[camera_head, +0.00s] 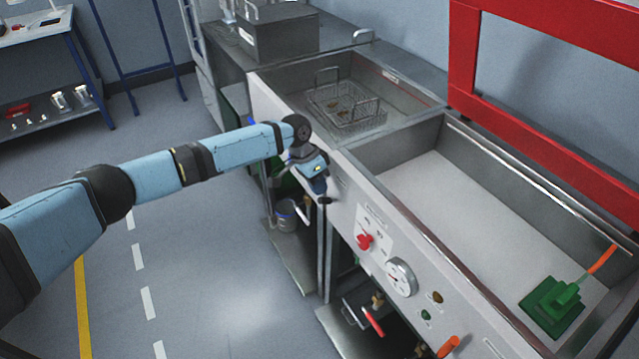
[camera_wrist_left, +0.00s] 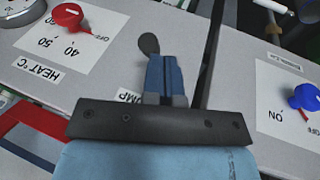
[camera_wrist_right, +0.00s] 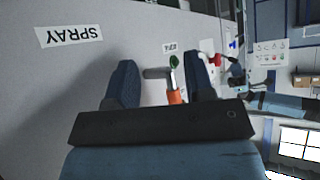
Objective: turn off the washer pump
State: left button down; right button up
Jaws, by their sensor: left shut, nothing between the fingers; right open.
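The washer's front panel (camera_head: 352,200) carries the controls. A dark lever knob (camera_wrist_left: 149,44) shows just beyond my left fingertips, above a partly hidden label (camera_wrist_left: 128,96) ending in "UMP". In the head view the dark knob (camera_head: 325,201) is at the tip of my left gripper (camera_head: 318,187). My left gripper (camera_wrist_left: 164,58) is shut and empty; I cannot tell whether it touches the lever. My right gripper (camera_wrist_right: 160,75) is open along the panel by the "SPRAY" label (camera_wrist_right: 68,35). An orange handle (camera_wrist_right: 175,97) shows between its fingers, which hold nothing.
A red heat knob (camera_head: 365,241) and a round gauge (camera_head: 400,277) are on the panel. A blue knob (camera_wrist_left: 304,97) is beside the left gripper. A wire basket (camera_head: 346,108) sits in the far basin. A green brush (camera_head: 553,304) lies in the near basin. A red frame (camera_head: 463,60) stands behind.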

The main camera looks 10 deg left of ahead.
pick_arm(q)
jog(key=shift+s+a+f+t+h, duration=0.1)
jog(key=shift+s+f+t+h, duration=0.1)
jog(key=shift+t+h, duration=0.1)
pick_arm(e)
jog(key=shift+w+r, duration=0.1)
pick_arm(q)
notch_tip(320, 180, down, 6)
jog(key=s+a+m+t+h+b, duration=0.1)
jog(key=t+h+b, duration=0.4)
jog(key=b, duration=0.6)
jog(key=shift+s+a+f+m+t+h+b, duration=0.25)
jog(key=shift+s+a+m+h, duration=0.2)
jog(key=shift+h, duration=0.35)
pick_arm(e)
jog(key=shift+t+y, duration=0.4)
jog(key=shift+t, duration=0.1)
jog(key=f, duration=0.2)
jog(key=a+f, duration=0.1)
jog(key=f, duration=0.1)
jog(key=shift+w+f, duration=0.1)
jog(key=shift+w, duration=0.3)
pick_arm(q)
jog(key=shift+r, duration=0.15)
jog(key=shift+r+p, duration=0.35)
jog(key=shift+r, duration=0.35)
pick_arm(e)
jog(key=shift+r, duration=0.25)
